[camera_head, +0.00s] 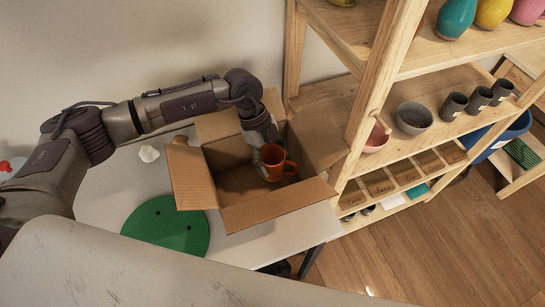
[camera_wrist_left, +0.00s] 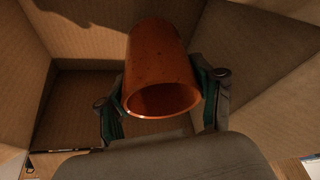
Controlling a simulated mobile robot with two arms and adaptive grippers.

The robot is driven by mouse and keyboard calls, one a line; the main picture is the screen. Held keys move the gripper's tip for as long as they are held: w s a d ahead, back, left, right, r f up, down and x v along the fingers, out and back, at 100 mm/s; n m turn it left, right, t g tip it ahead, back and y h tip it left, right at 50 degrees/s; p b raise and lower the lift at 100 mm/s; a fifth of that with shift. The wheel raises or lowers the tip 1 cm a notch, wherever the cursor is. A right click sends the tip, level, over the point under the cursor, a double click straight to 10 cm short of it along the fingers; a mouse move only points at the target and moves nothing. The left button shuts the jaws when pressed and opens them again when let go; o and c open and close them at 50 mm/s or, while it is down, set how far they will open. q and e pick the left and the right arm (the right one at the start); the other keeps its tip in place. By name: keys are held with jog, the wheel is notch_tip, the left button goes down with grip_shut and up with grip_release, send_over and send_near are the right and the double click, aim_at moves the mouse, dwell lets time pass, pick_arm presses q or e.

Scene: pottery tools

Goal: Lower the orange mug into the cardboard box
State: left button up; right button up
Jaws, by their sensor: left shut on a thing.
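The orange mug (camera_head: 273,158) is over the opening of the cardboard box (camera_head: 266,212) in the head view, with its handle toward the right. My left gripper (camera_head: 264,148) reaches in from above and is shut on the mug. In the left wrist view my left gripper's fingers (camera_wrist_left: 165,98) press on both sides of the orange mug (camera_wrist_left: 160,60), whose open rim faces the camera. Box walls (camera_wrist_left: 260,50) surround it there. The box is open with its flaps spread outward. How far the mug is above the box floor is unclear. My right gripper is not seen.
The box stands on a light table (camera_head: 100,195). A wooden shelf (camera_head: 372,85) with bowls and dark cups stands close on the right. A pale surface fills the lower left foreground.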

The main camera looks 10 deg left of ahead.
pick_arm(q)
jog(key=shift+f+b, duration=0.3)
jog(key=shift+f, duration=0.2)
dwell(0.3)
jog(key=o, duration=1.5)
jog(key=shift+c, duration=0.2)
jog(key=shift+r, duration=0.15)
jog(key=v, duration=1.2)
